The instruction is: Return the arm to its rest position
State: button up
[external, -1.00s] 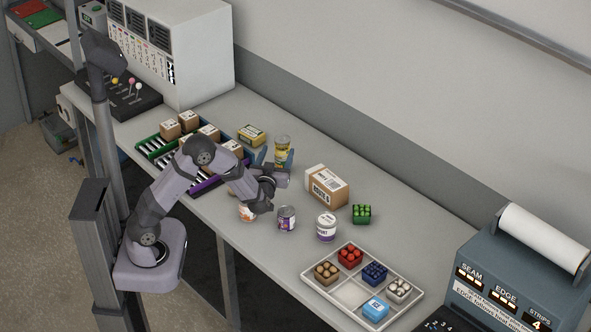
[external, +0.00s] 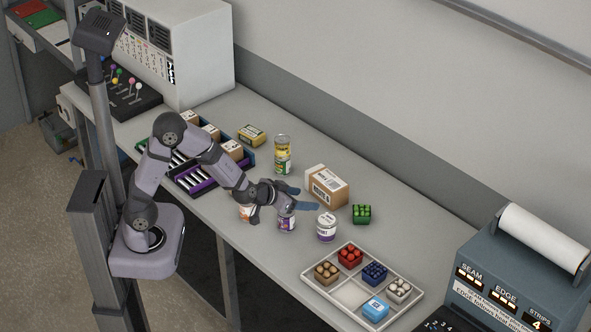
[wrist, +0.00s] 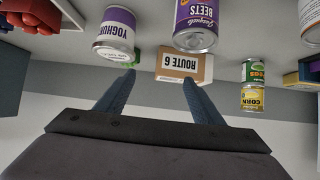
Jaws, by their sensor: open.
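My gripper (external: 302,197) is open and empty, its blue fingers pointing right over the bench, above the purple beets can (external: 286,221). In the wrist view its two fingers (wrist: 158,82) stand apart with nothing held between them. A yellow corn can is stacked with a green-labelled can (external: 283,155) behind the gripper, apart from the fingers; the pair also shows at the right of the wrist view (wrist: 253,88). My arm is bent and reaches out over the bench, partly hiding an orange-and-white can (external: 246,213).
A carton (external: 327,186) marked ROUTE 6, a white yoghurt tub (external: 326,228) and a green block (external: 361,214) stand near the gripper. A divided tray (external: 314,286) lies to the right. A rack of small boxes (external: 198,187) sits beneath my arm.

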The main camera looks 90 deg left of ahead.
jog(key=d+m+h, duration=0.1)
jog(key=d, duration=0.2)
jog(key=d+f+m+h, duration=0.1)
jog(key=d+h, duration=0.1)
jog(key=d, duration=0.1)
jog(key=d+f+h, duration=0.1)
jog(key=d, duration=0.3)
jog(key=shift+s+f+m+h, duration=0.25)
jog(key=shift+s+m+h, duration=0.05)
jog(key=shift+s+m, duration=0.1)
jog(key=s+d+h, duration=0.1)
jog(key=s+d, duration=0.1)
jog(key=s+d+f+m+g+h, duration=0.1)
jog(key=d, duration=0.2)
jog(key=s+d+f+m+g+b, duration=0.1)
jog(key=s+d, duration=0.1)
jog(key=d, duration=0.1)
jog(key=shift+s+f+h, duration=0.2)
jog(key=shift+s+h, duration=0.1)
jog(key=shift+h, duration=0.1)
jog(key=s+d+f+m+g, duration=0.1)
jog(key=s+g, duration=0.2)
jog(key=s, duration=0.5)
jog(key=s+d+f+m+g, duration=0.1)
jog(key=s+d+m+g, duration=0.1)
jog(key=s, duration=0.7)
jog(key=shift+g, duration=0.7)
